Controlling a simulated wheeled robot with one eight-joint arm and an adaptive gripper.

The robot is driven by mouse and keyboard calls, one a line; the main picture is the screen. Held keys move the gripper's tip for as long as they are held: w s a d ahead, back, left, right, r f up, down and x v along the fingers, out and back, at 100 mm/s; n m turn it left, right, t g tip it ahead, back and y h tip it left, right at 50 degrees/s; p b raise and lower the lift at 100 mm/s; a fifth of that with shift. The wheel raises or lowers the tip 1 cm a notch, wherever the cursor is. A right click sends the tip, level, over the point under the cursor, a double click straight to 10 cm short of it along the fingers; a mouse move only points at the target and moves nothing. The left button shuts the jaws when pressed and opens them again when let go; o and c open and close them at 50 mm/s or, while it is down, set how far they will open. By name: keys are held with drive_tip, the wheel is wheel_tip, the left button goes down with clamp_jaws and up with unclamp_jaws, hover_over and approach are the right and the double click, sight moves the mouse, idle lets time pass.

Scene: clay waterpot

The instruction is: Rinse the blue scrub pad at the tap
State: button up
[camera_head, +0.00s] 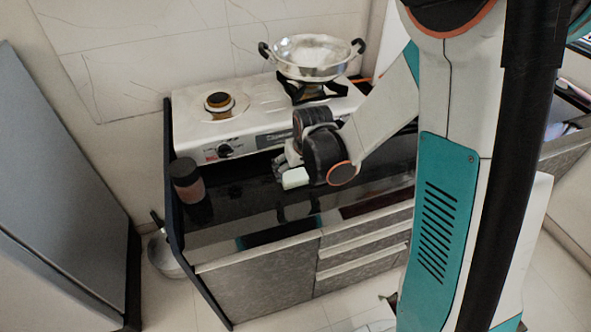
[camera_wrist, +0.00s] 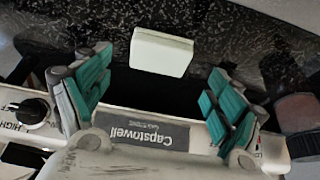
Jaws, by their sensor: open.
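No blue scrub pad and no tap can be made out in either view. A pale, whitish-green block (camera_wrist: 162,52) lies by the black counter, beyond and between my fingertips in the wrist view. It also shows as a small pale block (camera_head: 295,178) at my gripper in the head view. My gripper (camera_wrist: 158,85) has its two teal-padded fingers spread wide, with nothing held between them. In the head view my gripper (camera_head: 285,163) is low over the counter in front of the stove, partly hidden by my wrist.
A white stove (camera_head: 195,137) carries a steel two-handled pan (camera_head: 313,60) behind my gripper. A dark-lidded jar (camera_head: 187,182) stands at the counter's left end. The black counter (camera_head: 240,205) has clear room between jar and block. A grey panel (camera_head: 60,170) stands at left.

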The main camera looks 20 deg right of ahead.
drive_tip(key=s+r+t+p, duration=0.1)
drive_tip(key=s+r, duration=0.4)
drive_tip(key=r, duration=0.3)
drive_tip(key=s+r+p, duration=0.1)
drive_tip(key=s+r, duration=0.4)
drive_tip(key=r, duration=0.3)
drive_tip(key=s+a+r+t, duration=0.1)
drive_tip(key=s+r, duration=0.4)
drive_tip(key=s, duration=0.6)
drive_tip(key=shift+t, duration=0.3)
drive_tip(key=shift+a, duration=0.1)
